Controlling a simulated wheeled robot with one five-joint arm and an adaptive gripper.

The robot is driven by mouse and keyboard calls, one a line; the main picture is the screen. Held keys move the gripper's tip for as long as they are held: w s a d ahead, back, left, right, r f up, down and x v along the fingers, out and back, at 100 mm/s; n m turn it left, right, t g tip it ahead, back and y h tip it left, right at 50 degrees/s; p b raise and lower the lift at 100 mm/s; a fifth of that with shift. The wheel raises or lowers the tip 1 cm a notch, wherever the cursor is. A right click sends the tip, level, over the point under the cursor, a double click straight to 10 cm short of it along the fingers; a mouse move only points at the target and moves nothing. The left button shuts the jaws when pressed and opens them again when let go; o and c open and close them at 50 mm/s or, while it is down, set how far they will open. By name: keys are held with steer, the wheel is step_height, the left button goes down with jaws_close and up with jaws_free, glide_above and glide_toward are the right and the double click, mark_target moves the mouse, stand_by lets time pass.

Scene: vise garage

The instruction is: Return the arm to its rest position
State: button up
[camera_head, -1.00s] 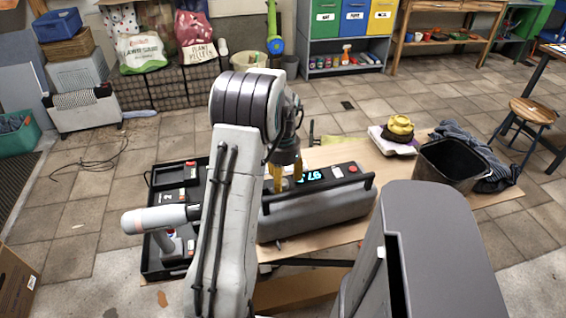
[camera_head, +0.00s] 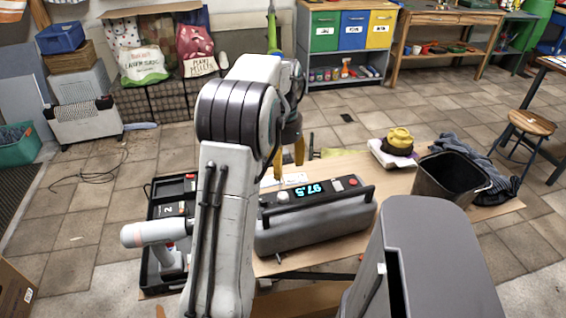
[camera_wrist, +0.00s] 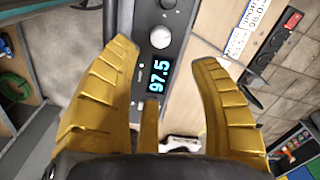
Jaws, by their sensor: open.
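My gripper (camera_head: 289,155) has yellow fingers and points down above the bench in the head view, partly hidden behind my own arm. In the wrist view the fingers (camera_wrist: 160,95) are spread apart with nothing between them. Below them is a grey device (camera_head: 315,220) with a lit "97.5" display, a knob and a carrying handle. It also shows in the wrist view (camera_wrist: 175,50). The fingers appear clear of the device.
A black tray (camera_head: 152,270) with a drill-like tool (camera_head: 160,235) lies left of my arm. A black bin (camera_head: 450,180), dark cloth (camera_head: 495,178) and yellow object (camera_head: 398,139) sit at the bench's right. A wooden stool (camera_head: 532,122) stands farther right.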

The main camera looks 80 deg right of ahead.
mark_target(270, 212)
stand_by(0.8)
steer(key=a+f+n, duration=0.1)
steer(key=f, duration=0.1)
steer(key=a+f+n, duration=0.3)
steer(key=n, duration=0.1)
steer(key=shift+w+a+f+y, duration=0.15)
steer(key=shift+f+y, duration=0.25)
steer(key=shift+n, duration=0.9)
steer(key=a, duration=0.1)
steer(key=w+a, duration=0.1)
steer(key=a, duration=0.2)
steer(key=shift+w+a, duration=0.35)
steer(key=w+a+r+n+t+p, duration=0.1)
steer(key=w+a+r+n, duration=0.3)
steer(key=a, duration=0.8)
steer(key=w+a+r+n+t+p, duration=0.1)
steer(key=w+a+r+n, duration=0.3)
steer(key=w+a+n, duration=0.4)
steer(key=w+a+r+n+t+p, duration=0.1)
steer(key=w+a+r+n, duration=0.3)
steer(key=a, duration=1.2)
steer(key=shift+w+a+r+n+h, duration=0.15)
steer(key=shift+w+a+n+h, duration=0.2)
steer(key=shift+w+n, duration=1)
steer(key=shift+s+d, duration=0.1)
steer(key=shift+d, duration=0.1)
